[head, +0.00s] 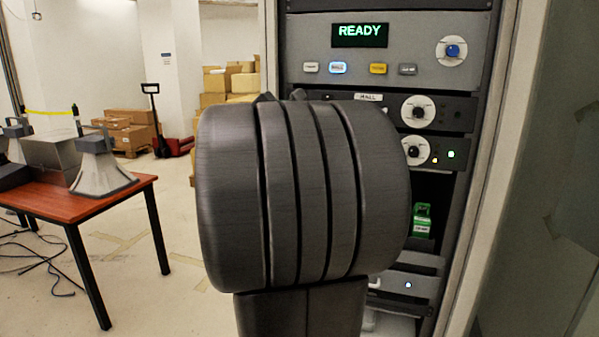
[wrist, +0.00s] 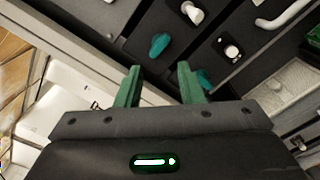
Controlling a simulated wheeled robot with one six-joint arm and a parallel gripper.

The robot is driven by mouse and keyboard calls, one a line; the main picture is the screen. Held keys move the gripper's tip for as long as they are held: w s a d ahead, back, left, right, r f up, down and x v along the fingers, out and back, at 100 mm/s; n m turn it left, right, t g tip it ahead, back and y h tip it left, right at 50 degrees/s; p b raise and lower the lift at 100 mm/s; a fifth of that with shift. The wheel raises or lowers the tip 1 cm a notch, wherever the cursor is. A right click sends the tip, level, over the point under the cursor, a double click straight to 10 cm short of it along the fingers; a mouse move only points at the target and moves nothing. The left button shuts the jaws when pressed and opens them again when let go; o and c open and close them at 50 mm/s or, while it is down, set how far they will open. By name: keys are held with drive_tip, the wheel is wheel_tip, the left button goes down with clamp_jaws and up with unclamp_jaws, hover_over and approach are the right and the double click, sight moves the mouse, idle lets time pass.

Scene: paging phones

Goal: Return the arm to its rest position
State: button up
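My gripper (wrist: 160,70) shows in the wrist view with its two green fingers apart. The gap between them is empty. The fingers point toward dark panels of an equipment rack (wrist: 120,22), which appears tilted in this view. A teal piece (wrist: 158,45) lies just beyond the fingertips, and another teal piece (wrist: 205,80) is partly hidden behind the right finger. I cannot tell whether the fingers touch anything. In the head view my dark arm link fills the middle and hides most of the gripper and part of the rack (head: 400,20).
The rack has a READY display (head: 360,35), several buttons and knobs (head: 418,111). A green object (head: 422,222) sits in its dark bay. A red-topped table (head: 120,200) with a horn speaker (head: 102,170) stands left. Cables lie on the floor. Boxes (head: 130,130) stand behind.

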drive_tip(key=v, duration=0.4)
drive_tip(key=shift+s+a, duration=0.1)
drive_tip(key=shift+s, duration=0.15)
drive_tip(key=shift+r, duration=0.1)
